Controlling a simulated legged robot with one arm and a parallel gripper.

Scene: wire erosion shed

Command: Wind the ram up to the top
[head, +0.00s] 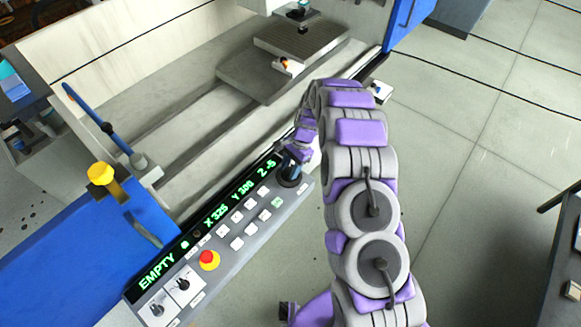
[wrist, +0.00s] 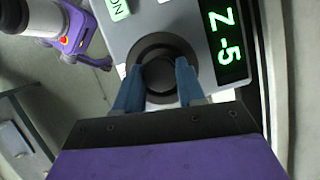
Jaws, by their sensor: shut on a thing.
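A black round knob (head: 290,175) sits at the panel's far right end. In the wrist view the knob (wrist: 158,68) stands in a dark ring beside the Z -5 readout (wrist: 223,35). My gripper (wrist: 157,82) has its two blue fingers shut on the knob, one on each side. In the head view my gripper (head: 292,156) is small and partly hidden by my arm. The ram itself cannot be made out clearly.
A red emergency button (head: 209,260), several white keys and two rotary switches (head: 183,285) are on the same panel. The machine tank (head: 190,105) lies behind it, with a grey plate (head: 300,45) at the back. Open floor (head: 480,130) lies to the right.

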